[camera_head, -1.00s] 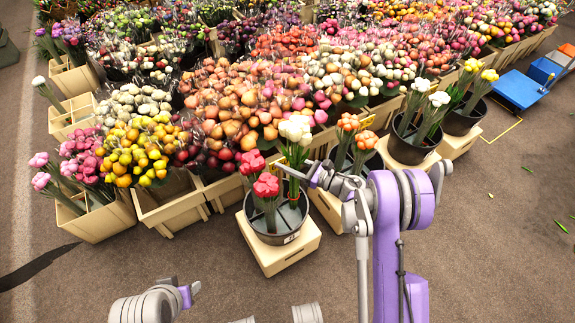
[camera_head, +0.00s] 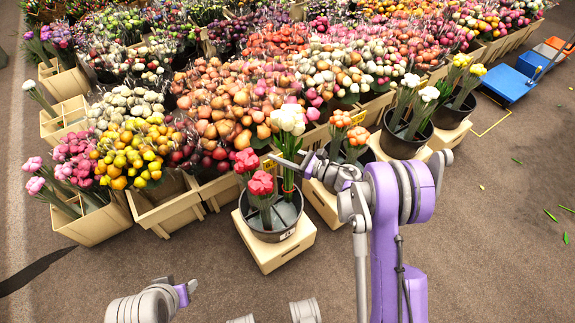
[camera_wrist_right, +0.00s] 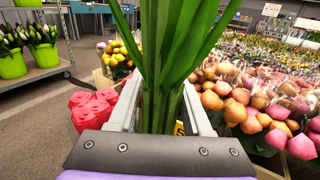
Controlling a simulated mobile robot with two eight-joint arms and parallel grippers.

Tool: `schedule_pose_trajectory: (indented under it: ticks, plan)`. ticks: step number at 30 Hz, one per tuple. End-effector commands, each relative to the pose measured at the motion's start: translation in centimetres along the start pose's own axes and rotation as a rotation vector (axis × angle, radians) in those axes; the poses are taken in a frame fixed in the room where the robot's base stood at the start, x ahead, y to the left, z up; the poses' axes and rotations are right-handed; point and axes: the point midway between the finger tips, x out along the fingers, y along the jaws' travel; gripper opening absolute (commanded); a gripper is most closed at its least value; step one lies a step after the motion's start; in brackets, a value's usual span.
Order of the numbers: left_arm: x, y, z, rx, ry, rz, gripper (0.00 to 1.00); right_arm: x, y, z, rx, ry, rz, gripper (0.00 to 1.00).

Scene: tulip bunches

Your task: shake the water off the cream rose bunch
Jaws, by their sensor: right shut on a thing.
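The cream rose bunch (camera_head: 288,119) stands upright over the black bucket (camera_head: 270,235) in the head view, with pale heads on green stems. My right gripper (camera_head: 284,163) is shut on its stems, below the heads. In the right wrist view the green stems (camera_wrist_right: 165,60) run between the two fingers (camera_wrist_right: 160,112). The stems' lower ends still appear at or within the bucket's rim; their exact depth is hidden. Red bunches (camera_head: 261,184) stand in the same bucket, just left of the stems. My left gripper (camera_head: 186,291) is low at the left, empty-looking, its jaws unclear.
The bucket sits on a cream crate (camera_head: 290,253). An orange bunch (camera_head: 357,136) stands close on the right, behind my right arm. Crates of packed flowers fill the back. Buckets of white (camera_head: 405,145) and yellow flowers stand further right. The floor in front (camera_head: 490,240) is mostly clear.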

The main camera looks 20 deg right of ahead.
Motion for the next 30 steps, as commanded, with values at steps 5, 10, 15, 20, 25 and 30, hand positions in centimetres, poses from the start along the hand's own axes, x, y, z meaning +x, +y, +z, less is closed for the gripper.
schedule_pose_trajectory:
  ticks: [5,10,15,20,25,30]
  plan:
    - [0.0,0.0,0.0,0.000,0.000,0.000,0.50,0.0,0.0,2.0,0.001,-0.002,-0.002,0.00]
    - [0.0,0.0,0.0,0.000,0.000,0.000,0.50,0.1,-0.1,0.0,0.001,-0.001,0.000,0.00]
    - [0.0,0.0,0.0,0.000,0.000,0.000,0.50,0.0,0.0,1.0,0.001,-0.002,-0.002,0.00]
    - [0.0,0.0,0.0,0.000,0.000,0.000,0.50,0.1,-0.1,1.6,0.000,-0.001,0.000,0.00]
    - [0.1,0.0,0.0,0.000,0.000,0.000,0.50,0.0,-0.1,-0.6,0.001,-0.002,-0.002,0.00]
    - [0.0,0.0,0.0,0.000,0.000,0.000,0.50,0.0,-0.1,2.6,0.001,-0.001,0.000,0.00]
